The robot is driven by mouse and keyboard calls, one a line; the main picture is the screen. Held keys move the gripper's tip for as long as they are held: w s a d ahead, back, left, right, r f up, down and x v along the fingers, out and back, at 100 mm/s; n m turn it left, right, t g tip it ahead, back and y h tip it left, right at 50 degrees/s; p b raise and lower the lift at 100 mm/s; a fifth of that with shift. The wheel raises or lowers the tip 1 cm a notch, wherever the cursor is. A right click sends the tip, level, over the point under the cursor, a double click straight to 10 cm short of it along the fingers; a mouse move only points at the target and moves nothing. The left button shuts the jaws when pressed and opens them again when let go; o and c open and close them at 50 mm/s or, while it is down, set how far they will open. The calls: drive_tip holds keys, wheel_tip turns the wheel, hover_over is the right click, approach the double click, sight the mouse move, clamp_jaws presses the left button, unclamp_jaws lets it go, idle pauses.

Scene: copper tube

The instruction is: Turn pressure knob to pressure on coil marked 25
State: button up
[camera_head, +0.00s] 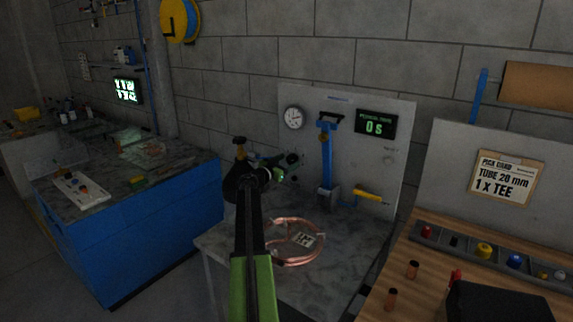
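A copper coil (292,257) lies on the grey bench top, partly hidden behind my arm. A small white tag (303,240) sits at the coil; its marking is too small to read. Behind the bench stands a light grey panel (350,150) with a round white gauge (294,118), a blue upright fixture (326,150) and a yellow handle (369,196). A small round grey feature (388,160) sits on the panel's right; I cannot tell whether it is the pressure knob. My gripper (287,167) is raised above the bench, left of the fixture and apart from the coil; its fingers are unclear.
A dark display (376,124) on the panel reads "0 s". A wooden bench (455,250) with a parts tray and a pick card (507,176) is at right. A blue cabinet (150,235) with a cluttered top is at left. Open floor lies between benches.

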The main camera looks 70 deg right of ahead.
drive_tip(key=shift+s, duration=0.2)
drive_tip(key=shift+w+a, duration=0.1)
drive_tip(key=shift+a, duration=0.25)
drive_tip(key=v, duration=1.6)
drive_tip(key=shift+w+a, duration=0.2)
drive_tip(key=shift+a, duration=0.1)
drive_tip(key=shift+r, duration=0.1)
